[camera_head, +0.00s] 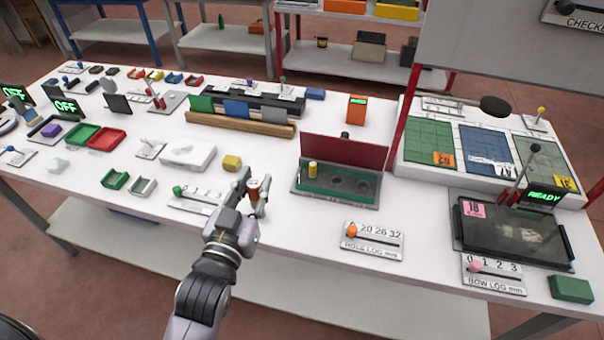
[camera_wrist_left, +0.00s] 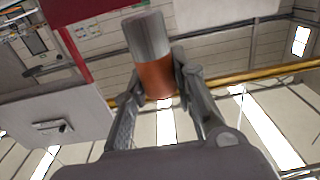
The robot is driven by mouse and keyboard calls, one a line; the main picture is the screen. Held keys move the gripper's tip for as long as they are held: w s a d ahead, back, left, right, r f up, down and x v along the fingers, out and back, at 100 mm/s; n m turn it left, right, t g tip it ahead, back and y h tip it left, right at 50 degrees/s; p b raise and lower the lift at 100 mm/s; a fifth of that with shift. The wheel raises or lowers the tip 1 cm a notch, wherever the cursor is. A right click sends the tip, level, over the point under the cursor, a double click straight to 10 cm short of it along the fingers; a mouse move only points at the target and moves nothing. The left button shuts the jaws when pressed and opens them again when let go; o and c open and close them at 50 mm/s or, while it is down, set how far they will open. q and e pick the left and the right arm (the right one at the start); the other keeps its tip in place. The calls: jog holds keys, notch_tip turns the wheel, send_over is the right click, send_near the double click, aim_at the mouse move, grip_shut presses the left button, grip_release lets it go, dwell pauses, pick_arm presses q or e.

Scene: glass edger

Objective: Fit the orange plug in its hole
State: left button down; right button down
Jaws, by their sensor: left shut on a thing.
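My left gripper (camera_head: 254,192) is shut on the orange plug (camera_head: 253,187) and holds it above the white table, near the front edge. In the left wrist view the plug (camera_wrist_left: 155,75) has an orange part between the fingers and a grey cylindrical part standing out past them. The green hole block (camera_head: 337,198) stands to the right of the gripper, with a dark red panel (camera_head: 343,150) behind it. A yellow plug (camera_head: 312,169) stands in its left position. Two dark round holes (camera_head: 364,187) show to the right of that. My right gripper is not in view.
A hole log slider plate (camera_head: 372,245) lies in front of the block. A yellow piece (camera_head: 232,162) and a white block (camera_head: 188,154) are left of my gripper. A dark framed station (camera_head: 515,238) stands at the right. Bare table lies between gripper and block.

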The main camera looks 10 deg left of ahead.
pick_arm(q)
jog(key=w+d+r+m+h, duration=0.3)
jog(key=w+d+r+h, duration=0.1)
jog(key=w+r, duration=0.1)
jog(key=shift+w+d+r+g+h, duration=0.2)
jog(key=shift+w+r+g+h, duration=0.2)
jog(key=shift+w, duration=0.35)
jog(key=shift+f, duration=0.15)
notch_tip(320, 180, down, 18)
jog(key=shift+f, duration=0.1)
jog(key=shift+f+p, duration=0.25)
jog(key=shift+p, duration=0.1)
jog(key=shift+f, duration=0.35)
jog(key=shift+f, duration=0.1)
